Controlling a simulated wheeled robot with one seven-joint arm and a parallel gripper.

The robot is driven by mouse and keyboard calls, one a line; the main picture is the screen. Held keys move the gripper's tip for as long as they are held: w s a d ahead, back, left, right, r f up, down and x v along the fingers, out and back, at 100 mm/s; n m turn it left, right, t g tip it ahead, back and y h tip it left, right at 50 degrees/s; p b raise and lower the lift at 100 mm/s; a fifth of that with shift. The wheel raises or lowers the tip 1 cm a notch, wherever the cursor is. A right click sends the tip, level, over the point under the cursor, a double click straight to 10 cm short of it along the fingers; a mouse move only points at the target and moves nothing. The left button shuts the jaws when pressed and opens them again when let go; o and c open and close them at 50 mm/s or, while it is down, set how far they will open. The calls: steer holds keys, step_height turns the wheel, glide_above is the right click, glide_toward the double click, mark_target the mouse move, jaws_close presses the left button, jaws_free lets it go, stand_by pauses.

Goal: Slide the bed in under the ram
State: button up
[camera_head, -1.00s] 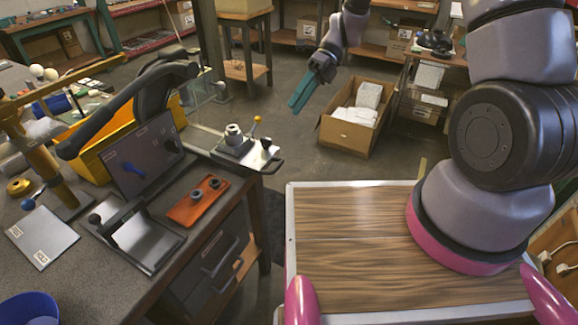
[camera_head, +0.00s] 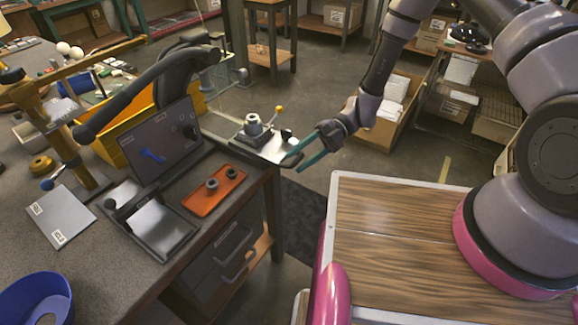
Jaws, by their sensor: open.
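The bed (camera_head: 274,153) is a bright metal plate at the right end of the workbench, with a dark handle on its right edge. A round metal part (camera_head: 253,125) stands on it, beside a small lever with a yellow knob (camera_head: 279,109). My gripper (camera_head: 292,164) has two teal fingers, open, at the bed's right edge around the handle area. The fingers partly hide the handle, and I cannot tell whether they touch it. The ram is not clearly distinguishable; a clear guard (camera_head: 222,88) stands behind and left of the bed.
A dark curved arm (camera_head: 150,80) and a tilted panel (camera_head: 160,140) stand left of the bed. An orange tray (camera_head: 214,190) with two dark rings lies in front. A cardboard box (camera_head: 385,125) sits on the floor behind my gripper.

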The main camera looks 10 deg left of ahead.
mark_target(288, 168)
steer(key=shift+x, duration=2.15)
jaws_close()
